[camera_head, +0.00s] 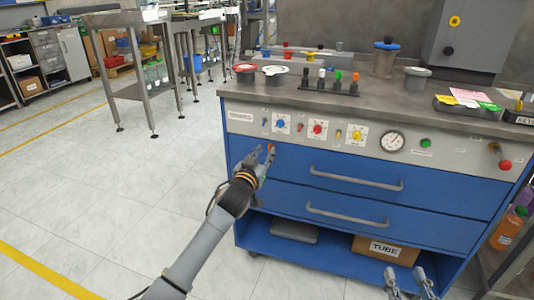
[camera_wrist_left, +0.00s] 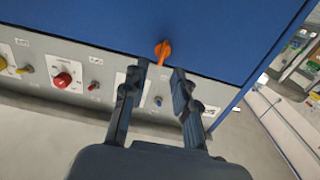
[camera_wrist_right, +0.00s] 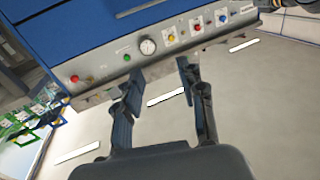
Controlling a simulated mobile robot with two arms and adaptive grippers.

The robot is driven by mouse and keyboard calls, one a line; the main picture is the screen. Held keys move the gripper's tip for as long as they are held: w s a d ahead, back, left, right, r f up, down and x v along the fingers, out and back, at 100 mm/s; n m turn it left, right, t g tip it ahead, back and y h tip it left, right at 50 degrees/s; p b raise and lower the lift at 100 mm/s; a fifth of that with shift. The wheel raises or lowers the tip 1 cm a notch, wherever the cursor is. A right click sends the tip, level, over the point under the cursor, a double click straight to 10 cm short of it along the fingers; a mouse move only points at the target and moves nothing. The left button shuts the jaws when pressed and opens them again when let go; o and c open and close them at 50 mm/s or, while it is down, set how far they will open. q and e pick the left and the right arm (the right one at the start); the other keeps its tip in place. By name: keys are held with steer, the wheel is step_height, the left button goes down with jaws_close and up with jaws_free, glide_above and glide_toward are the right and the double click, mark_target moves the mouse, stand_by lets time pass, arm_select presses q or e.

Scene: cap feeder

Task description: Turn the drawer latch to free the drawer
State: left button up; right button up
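The drawer latch is a small orange knob (camera_wrist_left: 163,50) on the blue drawer front, near its edge by the grey panel in the left wrist view. In the head view the orange latch (camera_head: 270,148) shows at the upper left of the top drawer (camera_head: 350,172). My left gripper (camera_head: 262,153) is at the latch. Its fingers (camera_wrist_left: 164,70) are apart, with the latch just beyond and between the tips; contact cannot be told. My right gripper (camera_head: 407,272) is open and empty low in front of the cabinet; its fingers also show in the right wrist view (camera_wrist_right: 158,75).
Above the drawers is a grey panel with coloured knobs (camera_head: 318,128) and a gauge (camera_head: 393,141). Two drawer handles (camera_head: 355,178) stick out from the front. A box marked TUBE (camera_head: 385,247) sits on the low shelf. The floor to the left is clear.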

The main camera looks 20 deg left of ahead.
mark_target(271, 144)
arm_select(q)
steer(key=shift+w+d+b, duration=0.1)
steer(key=shift+w+b, duration=0.2)
steer(key=shift+w, duration=1.05)
arm_select(e)
steer(key=shift+s+a+r+t+y, duration=0.15)
steer(key=shift+r+t, duration=0.45)
steer(key=shift+r, duration=0.35)
steer(key=shift+a+r+t+y, duration=0.15)
steer(key=shift+r+t, duration=0.45)
steer(key=shift+r, duration=0.3)
arm_select(q)
steer(key=shift+c, duration=0.2)
arm_select(e)
steer(key=shift+d, duration=0.1)
arm_select(q)
jaws_close()
